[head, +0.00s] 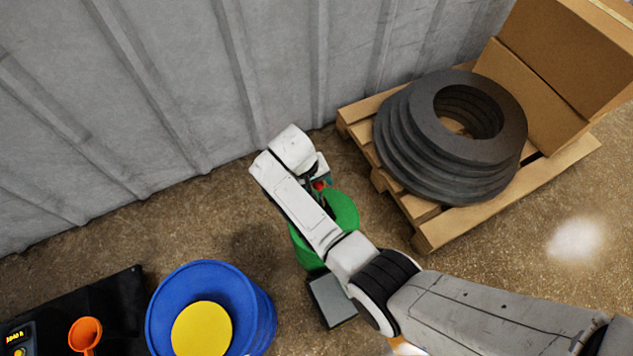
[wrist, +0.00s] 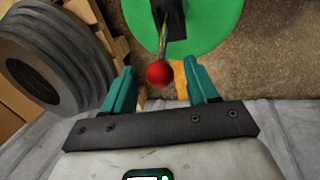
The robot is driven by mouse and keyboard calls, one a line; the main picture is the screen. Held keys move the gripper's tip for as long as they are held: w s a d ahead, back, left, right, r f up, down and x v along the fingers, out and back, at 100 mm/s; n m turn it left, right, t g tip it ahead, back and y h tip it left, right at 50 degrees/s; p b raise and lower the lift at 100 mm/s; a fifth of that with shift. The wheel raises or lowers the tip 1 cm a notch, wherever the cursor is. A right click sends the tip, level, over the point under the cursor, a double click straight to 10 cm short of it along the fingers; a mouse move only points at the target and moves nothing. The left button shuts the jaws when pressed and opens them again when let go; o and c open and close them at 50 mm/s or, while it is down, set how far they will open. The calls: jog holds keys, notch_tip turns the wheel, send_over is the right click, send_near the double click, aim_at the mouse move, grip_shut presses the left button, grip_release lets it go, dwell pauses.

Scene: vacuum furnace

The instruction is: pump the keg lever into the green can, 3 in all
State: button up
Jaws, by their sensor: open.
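A round green container (head: 342,208) stands on the floor in the middle of the head view, partly hidden under my arm. Its green top (wrist: 215,25) carries a black block with a thin lever ending in a red ball (wrist: 159,73). The red ball also shows in the head view (head: 319,186). My gripper (wrist: 160,80) is open, its two teal fingers on either side of the red ball in the wrist view. I cannot tell whether they touch it. No separate green can is distinguishable from this green container.
A blue drum (head: 255,300) with a yellow disc on top stands at lower left, beside a black mat with an orange funnel (head: 86,330). Dark rings (head: 400,150) and cardboard boxes (head: 560,50) sit on a pallet at right. A grey box (head: 333,300) lies below the green container. A grey wall runs behind.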

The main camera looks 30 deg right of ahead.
grip_shut()
dwell(0.4)
